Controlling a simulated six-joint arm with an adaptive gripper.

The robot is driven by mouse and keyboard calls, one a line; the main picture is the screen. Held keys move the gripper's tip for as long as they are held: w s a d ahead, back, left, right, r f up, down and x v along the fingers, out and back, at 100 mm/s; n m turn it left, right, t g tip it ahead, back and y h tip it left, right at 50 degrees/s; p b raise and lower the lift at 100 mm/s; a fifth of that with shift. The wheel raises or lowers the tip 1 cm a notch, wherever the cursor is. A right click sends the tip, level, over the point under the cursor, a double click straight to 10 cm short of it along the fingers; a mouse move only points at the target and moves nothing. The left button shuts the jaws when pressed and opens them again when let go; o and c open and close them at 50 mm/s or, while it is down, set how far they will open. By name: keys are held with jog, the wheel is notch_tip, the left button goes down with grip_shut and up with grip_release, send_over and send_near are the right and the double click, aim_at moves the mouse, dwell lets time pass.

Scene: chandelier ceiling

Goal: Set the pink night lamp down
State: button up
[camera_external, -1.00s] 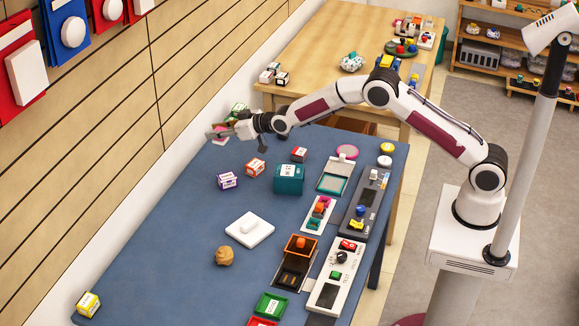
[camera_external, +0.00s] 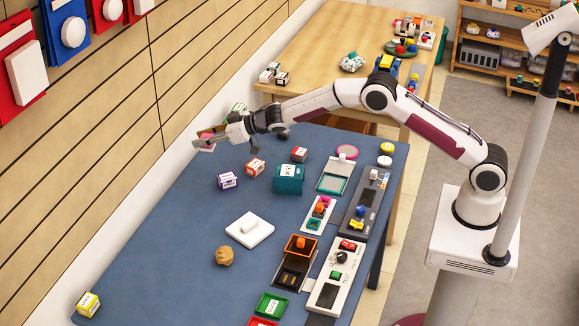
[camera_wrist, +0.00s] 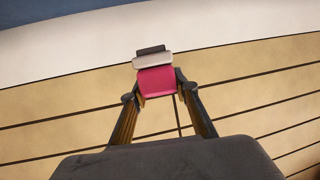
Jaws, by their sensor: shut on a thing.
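The pink night lamp (camera_wrist: 157,81) is between the fingertips of my gripper (camera_wrist: 158,92) in the wrist view. It has a bright pink block-like body with a pale grey band and a dark piece at its far end. In the external view the lamp (camera_external: 206,138) shows small and pink at the tip of my gripper (camera_external: 207,143), close to the wall at the table's far left edge. My gripper is shut on the lamp. The lamp appears held above the blue table (camera_external: 165,235), and part of it is hidden by the fingers.
A purple-and-white box (camera_external: 228,181), an orange box (camera_external: 255,167), a red box (camera_external: 299,154) and a teal box (camera_external: 289,179) stand nearby. A white plate-like block (camera_external: 249,229) and a brown lump (camera_external: 224,256) lie nearer. The table's left part is mostly clear.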

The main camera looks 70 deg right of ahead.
jog(key=s+a+f+n+g+y, duration=0.1)
jog(key=s+a+n+g+y, duration=0.1)
jog(key=a, duration=0.7)
jog(key=s+a+f+n+g+y, duration=0.2)
jog(key=s+a+n+y, duration=0.2)
jog(key=a, duration=0.5)
jog(key=shift+s+a+n+y, duration=0.15)
jog(key=shift+a+n+y, duration=0.15)
jog(key=shift+n+y, duration=0.2)
jog(key=shift+f, duration=0.1)
jog(key=shift+f, duration=3.1)
jog(key=shift+f, duration=1.9)
jog(key=shift+f, duration=0.15)
